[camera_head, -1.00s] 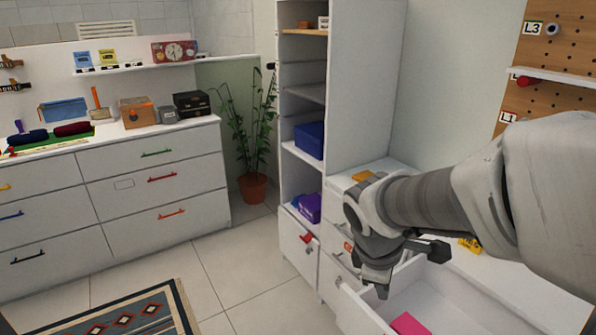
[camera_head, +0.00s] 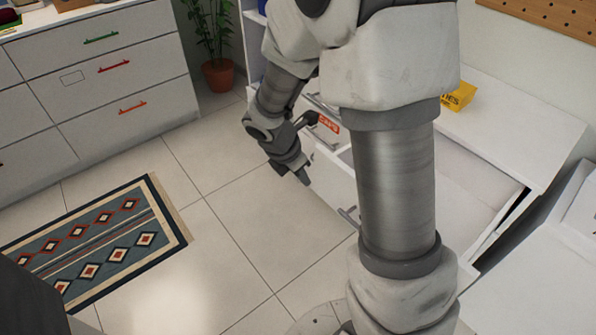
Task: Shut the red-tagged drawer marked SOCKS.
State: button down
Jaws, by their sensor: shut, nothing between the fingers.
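An open white drawer (camera_head: 452,172) juts from the low white unit behind my arm. Its front (camera_head: 322,190) faces the floor to the left, with a metal handle (camera_head: 348,217) on it. My arm hides much of its inside. My gripper (camera_head: 303,177) is shut and empty, pointing down beside the far left end of the open drawer's front. I cannot tell whether it touches.
A patterned rug (camera_head: 95,240) lies left. The tiled floor (camera_head: 225,215) between is clear.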

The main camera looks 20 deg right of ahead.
jog(key=shift+w+d+f+b, duration=0.35)
jog(key=shift+d+f, duration=0.3)
jog(key=shift+d, duration=0.2)
jog(key=shift+w+d+f+b, duration=0.35)
jog(key=shift+d+f, duration=0.3)
jog(key=shift+d, duration=0.2)
jog(key=shift+w+d+f+b, duration=0.25)
jog(key=shift+w+d+f, duration=0.1)
jog(key=shift+d+f, duration=0.4)
jog(key=shift+d+r, duration=0.15)
jog(key=shift+d, duration=0.05)
